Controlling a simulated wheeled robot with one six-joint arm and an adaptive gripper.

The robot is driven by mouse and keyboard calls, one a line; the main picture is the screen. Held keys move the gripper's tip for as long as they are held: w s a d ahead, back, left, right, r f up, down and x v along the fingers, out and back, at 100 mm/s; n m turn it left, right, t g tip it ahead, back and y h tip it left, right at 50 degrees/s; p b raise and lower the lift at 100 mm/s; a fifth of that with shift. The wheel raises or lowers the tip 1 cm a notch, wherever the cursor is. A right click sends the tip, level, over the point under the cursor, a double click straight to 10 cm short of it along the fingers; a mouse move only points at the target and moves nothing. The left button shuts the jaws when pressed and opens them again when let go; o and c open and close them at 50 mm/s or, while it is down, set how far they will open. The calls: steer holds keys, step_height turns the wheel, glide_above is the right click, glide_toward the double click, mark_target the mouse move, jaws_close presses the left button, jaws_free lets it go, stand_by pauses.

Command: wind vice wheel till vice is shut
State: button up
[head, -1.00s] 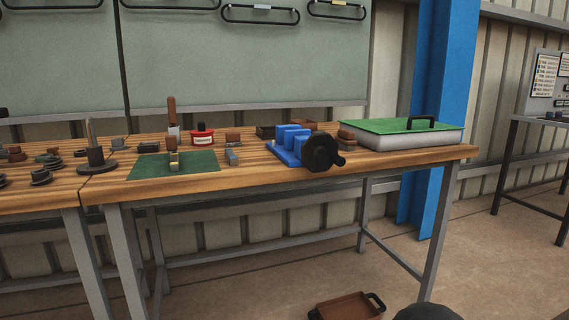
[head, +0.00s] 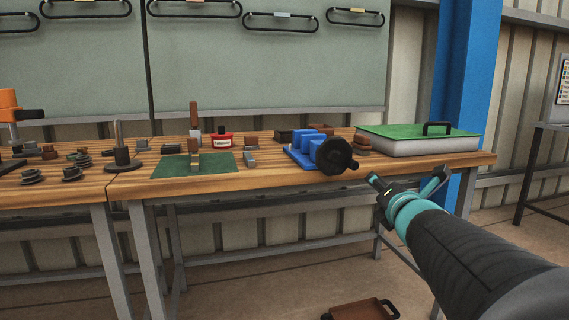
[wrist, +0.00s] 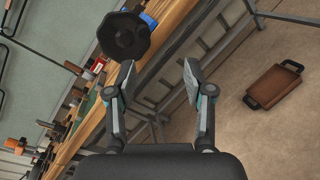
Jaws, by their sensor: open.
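The blue vice (head: 303,152) sits on the wooden workbench near its front edge. Its black handwheel (head: 335,156) faces the front, with a small crank knob on its right side. The gap between the vice jaws is too small to judge here. My gripper (head: 407,186) is open and empty, in front of the bench and to the right of and below the wheel, apart from it. In the wrist view the wheel (wrist: 124,36) is at the top, beyond the open fingers (wrist: 158,84), with a bit of blue vice behind it.
A tray with a green lid (head: 417,137) stands right of the vice. A green mat (head: 193,165), a red container (head: 222,139) and several small parts lie to the left. The bench front edge (head: 230,184) runs below the wheel. A brown tray (head: 360,310) lies on the floor.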

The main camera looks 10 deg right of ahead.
mark_target(356, 166)
steer(key=w+n+y, duration=0.1)
steer(key=w+n, duration=0.2)
steer(key=w, duration=0.2)
steer(key=w+n+y+p, duration=0.1)
steer(key=w+n, duration=0.3)
steer(key=w, duration=0.1)
steer(key=w+r+n+t+y, duration=0.1)
steer(key=w+n+y, duration=0.1)
steer(key=w, duration=0.3)
steer(key=shift+w+d+n, duration=0.35)
steer(key=shift+w+n, duration=0.05)
steer(key=shift+n, duration=0.4)
jaws_close()
